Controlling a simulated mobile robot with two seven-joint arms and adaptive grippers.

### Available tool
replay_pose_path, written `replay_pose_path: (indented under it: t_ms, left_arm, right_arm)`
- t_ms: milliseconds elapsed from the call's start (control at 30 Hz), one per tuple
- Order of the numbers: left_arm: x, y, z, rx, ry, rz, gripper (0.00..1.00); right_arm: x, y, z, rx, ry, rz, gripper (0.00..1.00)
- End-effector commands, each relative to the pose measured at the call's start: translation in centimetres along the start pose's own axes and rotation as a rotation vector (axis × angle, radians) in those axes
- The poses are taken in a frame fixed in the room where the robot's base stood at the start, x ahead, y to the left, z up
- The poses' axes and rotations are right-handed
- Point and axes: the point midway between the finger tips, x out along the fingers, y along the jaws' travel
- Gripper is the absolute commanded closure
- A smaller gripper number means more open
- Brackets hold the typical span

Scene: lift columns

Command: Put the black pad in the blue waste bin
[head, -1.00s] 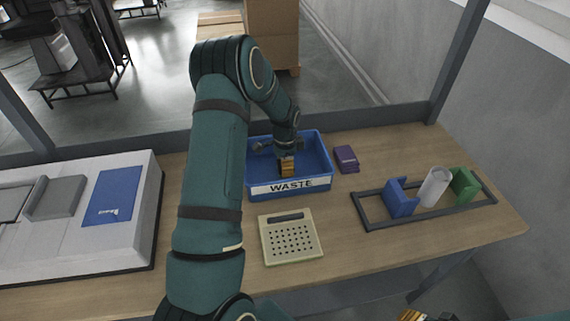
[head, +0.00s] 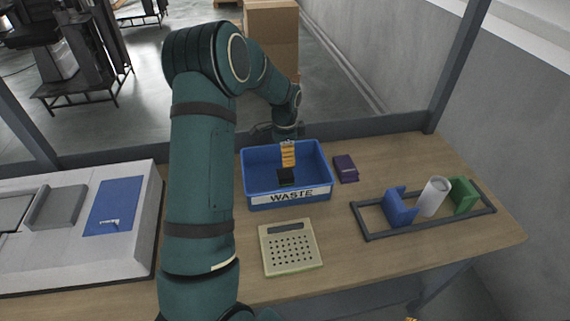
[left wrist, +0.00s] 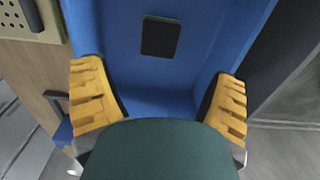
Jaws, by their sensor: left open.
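The blue waste bin (head: 290,200), labelled WASTE, stands on the table near its back edge. The black pad (head: 284,178) lies inside it; in the left wrist view the pad (left wrist: 160,36) is a dark square with blue all around it. My left gripper (head: 288,153) is above the bin, apart from the pad. In the left wrist view its yellow fingers (left wrist: 160,100) are wide apart with nothing between them. Only a sliver of yellow, my right gripper (head: 411,319), shows at the bottom edge; its jaws are hidden.
A purple block (head: 346,168) sits right of the bin. A cream perforated panel (head: 290,247) lies in front. A dark frame (head: 370,237) holds blue, white and green pieces at right. A white unit (head: 60,240) fills the left. Bare table lies between bin and frame.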

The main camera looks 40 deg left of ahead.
Motion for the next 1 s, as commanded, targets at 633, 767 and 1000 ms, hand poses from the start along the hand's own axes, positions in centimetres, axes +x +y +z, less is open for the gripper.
replay_pose_path:
  t_ms: [633,767,1000]
  left_arm:
    - [-2.9,0.0,0.0,0.000,0.000,0.001,0.14]
    - [-2.9,0.0,0.0,0.000,0.000,0.001,0.14]
    - [-2.9,0.0,0.0,0.000,0.000,0.001,0.14]
  right_arm:
    - [-0.2,-0.1,0.0,0.000,0.000,-0.001,0.53]
    - [-0.2,-0.1,0.0,0.000,0.000,0.000,0.53]
    - [-0.2,-0.1,0.0,0.000,0.000,-0.001,0.53]
